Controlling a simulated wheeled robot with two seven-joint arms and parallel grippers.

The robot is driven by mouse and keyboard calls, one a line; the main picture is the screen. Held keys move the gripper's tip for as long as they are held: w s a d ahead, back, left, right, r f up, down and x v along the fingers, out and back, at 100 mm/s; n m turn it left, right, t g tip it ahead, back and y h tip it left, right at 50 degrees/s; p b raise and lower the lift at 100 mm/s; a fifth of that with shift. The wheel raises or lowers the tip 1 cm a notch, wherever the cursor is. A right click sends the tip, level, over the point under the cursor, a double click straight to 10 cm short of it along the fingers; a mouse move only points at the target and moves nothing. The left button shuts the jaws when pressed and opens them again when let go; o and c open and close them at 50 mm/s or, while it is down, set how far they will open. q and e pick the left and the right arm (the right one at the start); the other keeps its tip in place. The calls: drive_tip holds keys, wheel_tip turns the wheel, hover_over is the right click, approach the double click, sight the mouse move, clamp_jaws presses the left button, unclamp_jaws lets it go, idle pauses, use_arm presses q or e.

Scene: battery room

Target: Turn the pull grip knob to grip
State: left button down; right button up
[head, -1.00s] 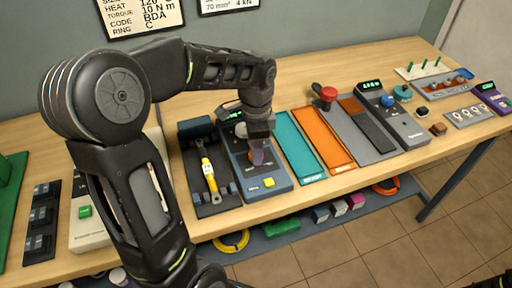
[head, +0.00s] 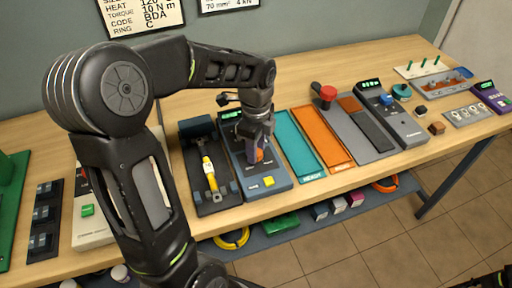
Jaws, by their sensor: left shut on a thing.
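The blue-grey tester (head: 277,183) stands left of the middle of the table, with a small green-lit display (head: 230,114) at its back and a yellow button (head: 268,181) at its front. My left gripper (head: 256,155) points down over this tester and is shut on a small orange knob (head: 259,155) on its top face. The fingers hide most of the knob, and I cannot read its marks or which setting it points at. My right gripper is not clearly seen; only a dark part shows at the bottom right corner.
A tray (head: 212,207) with a yellow-handled tool (head: 208,172) lies just left of the tester. Teal (head: 300,150) and orange (head: 322,140) mats lie right of it. Farther right are a red knob (head: 327,93) and a grey device with a blue knob (head: 387,98).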

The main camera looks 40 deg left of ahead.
use_arm(q)
drive_tip(key=c, duration=1)
unclamp_jaws()
wheel_tip(320, 180, up, 8)
drive_tip(key=shift+f, duration=0.1)
